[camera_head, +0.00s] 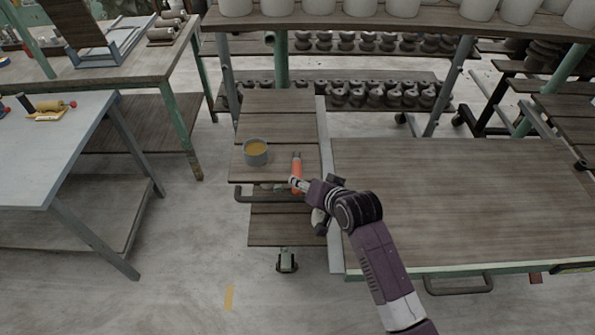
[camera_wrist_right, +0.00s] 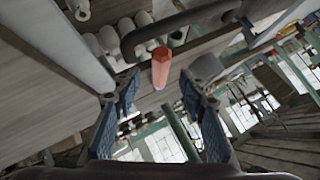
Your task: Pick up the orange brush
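The orange brush (camera_head: 297,167) lies near the front right of a small slatted wooden cart top, beside a grey pot. In the right wrist view the orange brush (camera_wrist_right: 161,68) shows as a straight orange piece, beyond and roughly midway between the fingertips. My right gripper (camera_head: 303,185) reaches in from the lower right and is at the near end of the brush, partly covering it in the head view. In the right wrist view the right gripper (camera_wrist_right: 157,100) has its two blue-padded fingers wide apart, with nothing between them. My left gripper is not in view.
The grey pot (camera_head: 256,153) with yellowish contents stands left of the brush. A large wooden table (camera_head: 470,200) adjoins on the right. A rack with several clay pieces (camera_head: 355,93) stands behind. A pale table (camera_head: 55,150) is at left. Floor is open in front of the cart.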

